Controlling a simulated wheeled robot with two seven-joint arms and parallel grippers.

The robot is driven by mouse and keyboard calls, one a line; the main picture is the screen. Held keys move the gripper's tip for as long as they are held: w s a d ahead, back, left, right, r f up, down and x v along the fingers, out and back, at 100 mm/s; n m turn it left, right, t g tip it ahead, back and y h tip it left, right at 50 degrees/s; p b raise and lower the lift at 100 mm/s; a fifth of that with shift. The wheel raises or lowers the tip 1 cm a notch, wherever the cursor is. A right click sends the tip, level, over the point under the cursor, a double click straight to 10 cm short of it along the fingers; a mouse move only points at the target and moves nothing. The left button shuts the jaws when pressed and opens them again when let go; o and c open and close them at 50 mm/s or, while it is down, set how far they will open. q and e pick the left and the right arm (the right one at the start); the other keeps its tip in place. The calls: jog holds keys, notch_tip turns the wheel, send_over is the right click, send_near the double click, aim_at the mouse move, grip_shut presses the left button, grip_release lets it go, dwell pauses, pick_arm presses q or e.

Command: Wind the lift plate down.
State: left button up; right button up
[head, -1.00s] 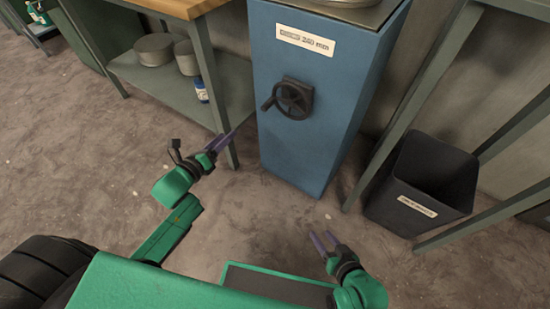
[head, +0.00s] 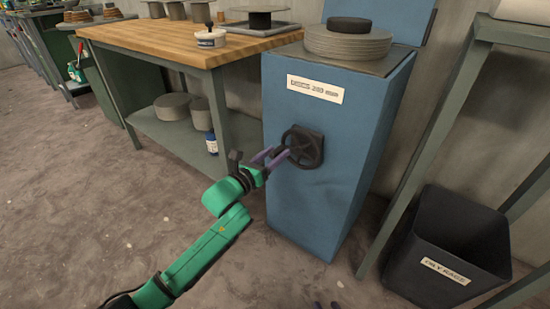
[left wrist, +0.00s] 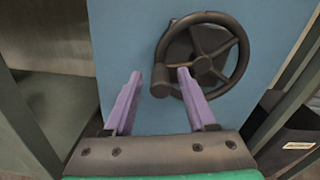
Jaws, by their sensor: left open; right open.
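The blue machine cabinet (head: 325,195) stands in the middle of the head view. A dark handwheel (head: 304,147) with spokes is mounted on its front, and it also shows in the left wrist view (left wrist: 214,45). The wheel's crank knob (left wrist: 160,82) is at its lower left. My left gripper (head: 277,157) is open in front of the wheel, with its purple fingers (left wrist: 155,88) spread either side of the knob in the picture. Contact is not clear. A round grey plate stack (head: 347,45) with a black disc sits on the cabinet top.
A black bin (head: 430,275) and grey rack legs (head: 425,130) stand to the right. The floor in front is clear.

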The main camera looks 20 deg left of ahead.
pick_arm(q)
jog(key=shift+w, duration=0.1)
jog(key=shift+c, duration=0.4)
grip_shut()
jog(key=shift+d, duration=0.1)
jog(key=shift+f+n, duration=0.15)
jog(key=shift+n, duration=0.15)
